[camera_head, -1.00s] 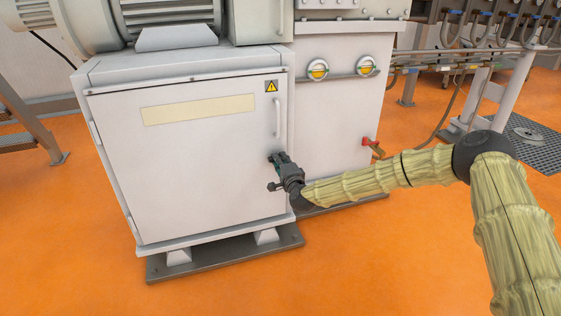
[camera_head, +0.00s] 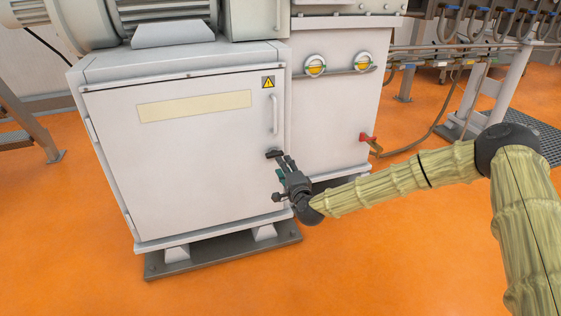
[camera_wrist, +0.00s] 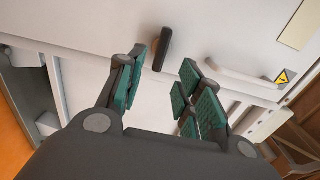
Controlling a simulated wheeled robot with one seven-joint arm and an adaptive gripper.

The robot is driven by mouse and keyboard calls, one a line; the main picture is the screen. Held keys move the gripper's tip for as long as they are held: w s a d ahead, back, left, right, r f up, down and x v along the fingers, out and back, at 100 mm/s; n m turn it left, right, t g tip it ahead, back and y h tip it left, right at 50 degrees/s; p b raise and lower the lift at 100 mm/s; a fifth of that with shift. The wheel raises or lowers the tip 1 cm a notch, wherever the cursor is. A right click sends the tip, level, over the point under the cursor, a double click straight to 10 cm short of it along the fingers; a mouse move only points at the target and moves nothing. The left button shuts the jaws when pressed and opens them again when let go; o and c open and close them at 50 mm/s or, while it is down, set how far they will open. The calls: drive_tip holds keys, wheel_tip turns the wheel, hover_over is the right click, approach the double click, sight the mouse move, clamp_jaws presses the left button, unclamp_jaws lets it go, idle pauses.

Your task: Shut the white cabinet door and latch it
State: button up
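The white cabinet door (camera_head: 195,170) sits flush in its frame, with no gap that I can see. A black latch handle (camera_head: 273,154) lies about level near the door's right edge, below a pale fixed grab handle (camera_head: 274,114). My gripper (camera_head: 286,163) is just below and right of the latch, apart from it. In the wrist view my gripper (camera_wrist: 164,70) is open and empty, with green-padded fingers. The black latch handle (camera_wrist: 163,49) shows in the gap just beyond the fingertips, and the grab handle (camera_wrist: 240,78) is at the right. Whether the latch is engaged cannot be told.
A second white cabinet (camera_head: 335,120) with two yellow knobs stands close on the right. A red-handled valve (camera_head: 367,137) sticks out near its lower right. A dark plinth (camera_head: 225,252) edges the cabinet base. The orange floor in front is clear.

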drive_tip(key=v, duration=0.4)
drive_tip(key=shift+s+d, duration=0.2)
drive_tip(key=shift+s, duration=0.05)
